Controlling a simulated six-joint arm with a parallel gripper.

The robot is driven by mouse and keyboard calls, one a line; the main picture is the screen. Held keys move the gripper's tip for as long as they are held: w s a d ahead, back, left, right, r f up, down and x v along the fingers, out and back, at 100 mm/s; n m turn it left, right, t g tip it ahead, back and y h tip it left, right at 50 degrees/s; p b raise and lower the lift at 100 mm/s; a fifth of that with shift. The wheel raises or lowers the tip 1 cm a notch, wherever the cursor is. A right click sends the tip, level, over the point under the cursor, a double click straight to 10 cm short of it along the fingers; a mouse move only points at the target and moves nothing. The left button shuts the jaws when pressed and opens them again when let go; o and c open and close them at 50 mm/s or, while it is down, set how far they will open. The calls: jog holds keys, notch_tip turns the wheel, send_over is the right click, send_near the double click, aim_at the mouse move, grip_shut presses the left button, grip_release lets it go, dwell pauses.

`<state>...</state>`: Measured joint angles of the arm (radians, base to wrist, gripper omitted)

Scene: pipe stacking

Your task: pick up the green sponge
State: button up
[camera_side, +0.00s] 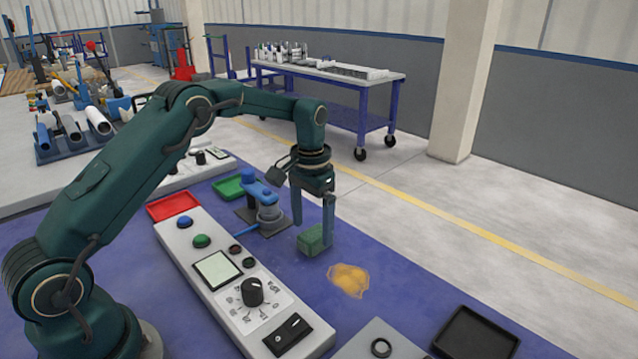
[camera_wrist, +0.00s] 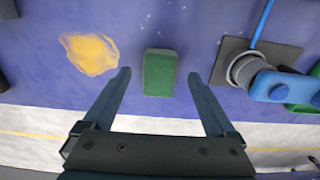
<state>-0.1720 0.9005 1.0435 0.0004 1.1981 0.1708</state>
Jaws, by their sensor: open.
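The green sponge (camera_side: 312,240) is a small block on the blue tabletop (camera_side: 400,285), right of the control panel in the side view. In the wrist view the sponge (camera_wrist: 159,73) lies centred just beyond the gap between the fingertips. My gripper (camera_side: 313,215) points down over the sponge in the side view, its fingers spread and nothing held. In the wrist view my gripper (camera_wrist: 160,76) shows its two fingers wide apart, left and right of the sponge's line. Whether the fingers reach down beside the sponge is hard to tell.
A yellow spill (camera_side: 348,280) lies near the sponge. A blue device (camera_side: 263,205) on a dark plate stands behind it. A grey control panel (camera_side: 240,285), a red tray (camera_side: 173,206), a green tray (camera_side: 228,188) and a black tray (camera_side: 476,334) sit around. Blue surface beside the spill is clear.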

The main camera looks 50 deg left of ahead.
aim_at(312, 234)
jog(key=shift+f, duration=1.55)
jog(key=c, duration=1.4)
jog(key=shift+r, duration=0.1)
jog(key=shift+r, duration=0.5)
notch_tip(312, 234, up, 3)
jog(key=shift+a+r, duration=0.1)
jog(key=shift+r, duration=0.05)
jog(key=s+a+r, duration=0.2)
jog(key=a, duration=0.1)
jog(key=s+a+r, duration=0.2)
jog(key=a, duration=0.1)
jog(key=s+a+r, duration=0.2)
jog(key=a, duration=0.1)
jog(key=shift+s+a+r, duration=0.2)
jog(key=shift+s+r, duration=0.1)
jog(key=shift+s, duration=0.05)
